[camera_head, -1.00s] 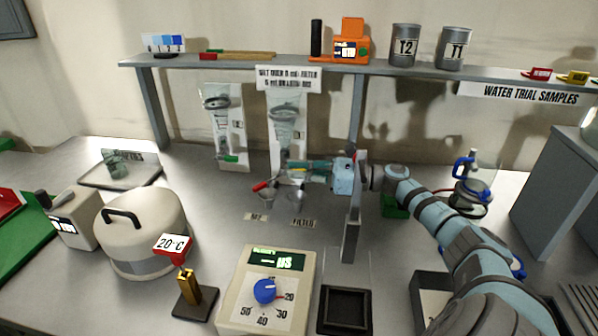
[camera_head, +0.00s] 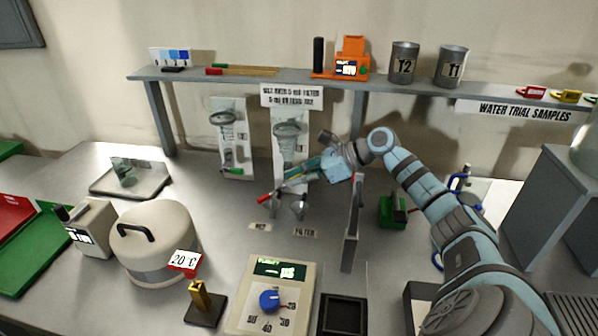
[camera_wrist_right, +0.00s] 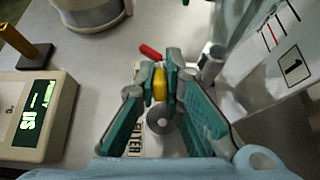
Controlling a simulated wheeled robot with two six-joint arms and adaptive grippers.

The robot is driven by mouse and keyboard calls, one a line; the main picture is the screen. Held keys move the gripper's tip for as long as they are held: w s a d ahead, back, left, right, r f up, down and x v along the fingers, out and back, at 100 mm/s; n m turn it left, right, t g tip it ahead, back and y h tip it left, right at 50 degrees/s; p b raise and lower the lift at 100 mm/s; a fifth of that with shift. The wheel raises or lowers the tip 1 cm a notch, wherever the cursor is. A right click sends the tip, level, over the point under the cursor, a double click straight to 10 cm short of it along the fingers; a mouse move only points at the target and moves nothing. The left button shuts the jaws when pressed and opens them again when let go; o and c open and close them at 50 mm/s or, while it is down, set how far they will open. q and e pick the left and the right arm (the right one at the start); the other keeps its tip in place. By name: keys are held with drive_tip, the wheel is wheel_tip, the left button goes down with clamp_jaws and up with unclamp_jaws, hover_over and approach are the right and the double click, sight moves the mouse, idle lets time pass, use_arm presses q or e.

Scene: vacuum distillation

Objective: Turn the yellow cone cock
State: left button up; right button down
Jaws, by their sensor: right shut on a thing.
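The yellow cone cock (camera_wrist_right: 160,84) sits between the two teal fingers of my right gripper (camera_wrist_right: 159,82) in the right wrist view. The fingers are shut on it from both sides. My left gripper is not in view.
A grey upright plate (camera_head: 351,235) stands close under my right wrist. A cream meter with a blue knob (camera_head: 270,300) stands in front. A shelf (camera_head: 250,84) runs behind.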

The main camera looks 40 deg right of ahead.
drive_tip(key=shift+w+a+r+h+p, duration=0.1)
drive_tip(key=shift+w+r+h+p, duration=0.05)
drive_tip(key=shift+r+h+p, duration=0.2)
drive_tip(key=shift+f, duration=0.15)
drive_tip(key=c, duration=1.7)
unclamp_jaws()
drive_tip(key=shift+a, duration=0.1)
drive_tip(key=shift+g, duration=0.3)
drive_tip(key=v, duration=0.7)
drive_tip(key=shift+o, duration=0.3)
